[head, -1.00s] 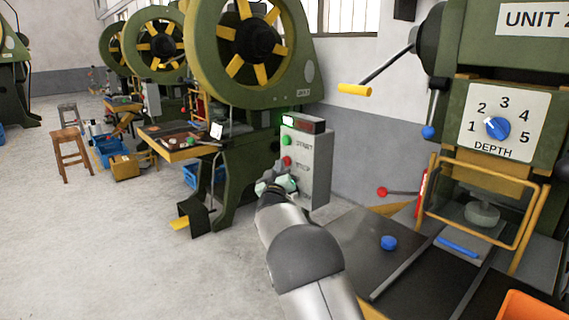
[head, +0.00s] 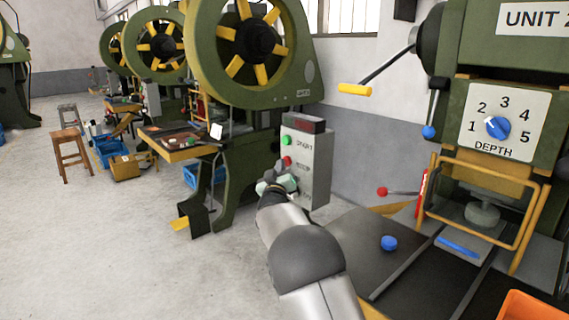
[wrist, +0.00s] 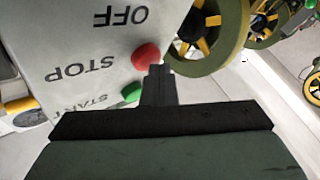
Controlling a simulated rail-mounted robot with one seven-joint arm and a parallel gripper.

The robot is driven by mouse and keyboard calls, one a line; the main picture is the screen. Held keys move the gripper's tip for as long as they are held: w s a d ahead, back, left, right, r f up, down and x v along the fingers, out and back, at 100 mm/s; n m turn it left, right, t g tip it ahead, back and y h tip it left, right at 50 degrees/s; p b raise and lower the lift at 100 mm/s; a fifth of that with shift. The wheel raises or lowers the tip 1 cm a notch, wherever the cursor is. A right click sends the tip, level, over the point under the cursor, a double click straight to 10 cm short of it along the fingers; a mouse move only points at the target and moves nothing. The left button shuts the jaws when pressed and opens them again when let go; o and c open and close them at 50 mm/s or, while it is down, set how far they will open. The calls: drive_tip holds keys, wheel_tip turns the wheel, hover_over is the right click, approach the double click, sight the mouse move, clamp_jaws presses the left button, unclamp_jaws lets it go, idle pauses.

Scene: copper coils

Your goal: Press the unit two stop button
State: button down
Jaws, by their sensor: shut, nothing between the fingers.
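A grey control box (head: 318,170) stands left of the machine labelled UNIT 2 (head: 530,18). It carries a green START button (head: 287,140) and a red STOP button (head: 287,160). In the wrist view the box (wrist: 60,25) appears upside down, with the red button (wrist: 146,57) and the green button (wrist: 131,92) at its edge. My gripper (wrist: 157,72) is shut and empty, its tip beside the red button; I cannot tell whether they touch. In the head view my gripper (head: 278,180) is at the box's lower left, just below the red button.
A green press with a yellow-spoked flywheel (head: 253,40) stands behind the box. To the right are a dark worktable (head: 345,240) with a blue knob (head: 389,243), a red-tipped lever (head: 382,191) and a yellow-handled crank (head: 355,90).

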drive_tip(key=shift+s+a, duration=0.5)
drive_tip(key=shift+s, duration=0.05)
drive_tip(key=shift+a, duration=0.1)
drive_tip(key=s+a, duration=0.3)
drive_tip(key=shift+s+a+b, duration=0.15)
drive_tip(key=shift+a+b, duration=0.15)
drive_tip(key=shift+b, duration=0.1)
idle(0.4)
